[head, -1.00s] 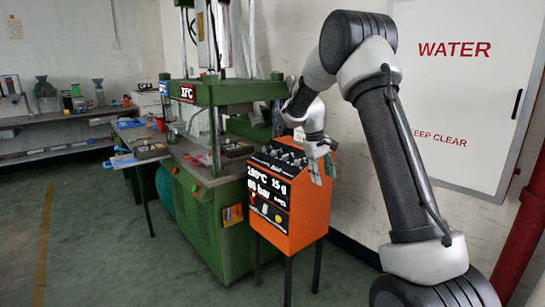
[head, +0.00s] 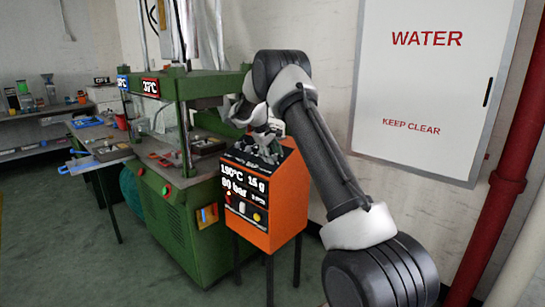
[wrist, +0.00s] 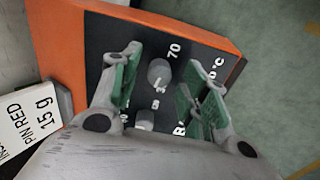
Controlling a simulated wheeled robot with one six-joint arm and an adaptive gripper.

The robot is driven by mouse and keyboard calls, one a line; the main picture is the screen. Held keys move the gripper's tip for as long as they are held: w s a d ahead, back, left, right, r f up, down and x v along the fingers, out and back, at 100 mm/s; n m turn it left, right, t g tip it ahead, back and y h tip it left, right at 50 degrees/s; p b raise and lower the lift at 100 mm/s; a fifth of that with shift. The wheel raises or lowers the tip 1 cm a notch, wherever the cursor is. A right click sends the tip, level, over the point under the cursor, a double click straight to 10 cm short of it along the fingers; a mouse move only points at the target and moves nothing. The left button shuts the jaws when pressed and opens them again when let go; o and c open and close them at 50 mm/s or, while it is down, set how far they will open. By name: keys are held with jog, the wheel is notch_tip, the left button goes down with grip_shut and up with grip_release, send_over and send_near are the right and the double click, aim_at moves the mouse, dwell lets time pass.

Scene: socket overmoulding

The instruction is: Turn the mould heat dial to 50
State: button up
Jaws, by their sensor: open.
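The orange control box (head: 283,208) stands on legs right of the green press. Its sloped black top carries several dials, mostly hidden by my gripper in the head view. In the wrist view a grey round dial (wrist: 158,72) shows between my fingers, with "70" printed beside it and "°C" at the right. The dial's name and setting cannot be read. My gripper (wrist: 163,70) is open, its green-padded fingers on either side of this dial; I see no clear contact. It also shows over the box top in the head view (head: 262,146).
Another grey dial (wrist: 145,119) lies close by the fingers. The box front shows lit readings of about 190°C, 15 g and 80 bar. The wall and white WATER cabinet (head: 420,90) stand behind.

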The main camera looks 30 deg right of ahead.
jog(key=shift+d+f, duration=0.2)
jog(key=shift+f, duration=0.2)
grip_shut()
